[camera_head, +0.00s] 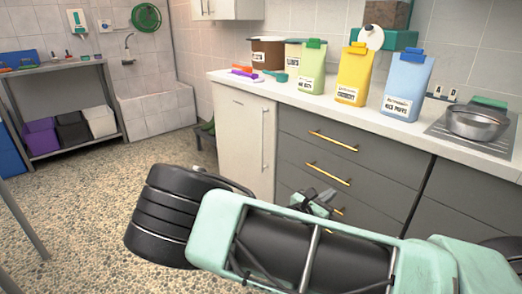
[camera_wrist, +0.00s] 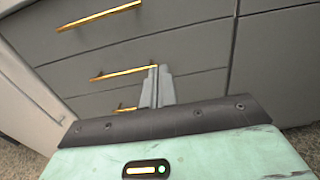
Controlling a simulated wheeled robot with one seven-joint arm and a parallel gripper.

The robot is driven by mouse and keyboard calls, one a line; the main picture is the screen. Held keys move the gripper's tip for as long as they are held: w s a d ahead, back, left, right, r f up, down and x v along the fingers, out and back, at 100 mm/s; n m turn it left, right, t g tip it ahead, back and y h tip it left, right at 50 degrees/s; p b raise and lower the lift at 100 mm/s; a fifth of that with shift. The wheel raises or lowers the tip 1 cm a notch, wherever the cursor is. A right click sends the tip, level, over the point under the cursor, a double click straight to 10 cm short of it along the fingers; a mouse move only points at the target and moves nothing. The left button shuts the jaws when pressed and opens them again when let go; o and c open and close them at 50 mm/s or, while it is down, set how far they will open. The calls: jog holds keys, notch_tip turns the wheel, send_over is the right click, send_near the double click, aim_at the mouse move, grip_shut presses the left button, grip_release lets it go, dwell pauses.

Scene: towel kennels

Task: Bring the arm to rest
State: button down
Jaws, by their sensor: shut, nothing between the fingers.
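My gripper (camera_wrist: 157,72) points at the grey drawer front in the wrist view, its two fingers together and nothing between them. In the head view only a small part of my gripper (camera_head: 318,198) shows behind my mint-green and black arm, in front of the drawers. My arm stretches across the lower right of the head view. I cannot tell the exact gap between the fingertips and the drawer front.
Grey drawers (camera_head: 300,136) with gold handles stand close in front. The white counter (camera_head: 300,97) above holds a blue bag (camera_head: 407,85), a yellow bag (camera_head: 355,75), a green bag (camera_head: 311,72) and a metal bowl (camera_head: 476,124). Open pebbled floor (camera_head: 85,215) lies left.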

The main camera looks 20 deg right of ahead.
jog(key=s+a+f+m+g+y, duration=0.3)
jog(key=s+m+g, duration=0.15)
jog(key=s, duration=0.25)
jog(key=s+a+r+m+g+y, duration=0.1)
jog(key=s+a+r+m+y, duration=0.4)
jog(key=a, duration=0.4)
jog(key=s+a+r+m+g+y, duration=0.2)
jog(key=s+a+r+y, duration=0.1)
jog(key=s+a+y, duration=0.5)
jog(key=s+a+r+m+t+y, duration=0.2)
jog(key=s+a+r+m, duration=0.1)
jog(key=s+a+r, duration=0.5)
notch_tip(320, 180, up, 20)
jog(key=w+d+p, duration=0.1)
jog(key=p, duration=1.8)
jog(key=shift+w+f, duration=0.25)
jog(key=shift+w, duration=0.15)
jog(key=shift+d, duration=0.1)
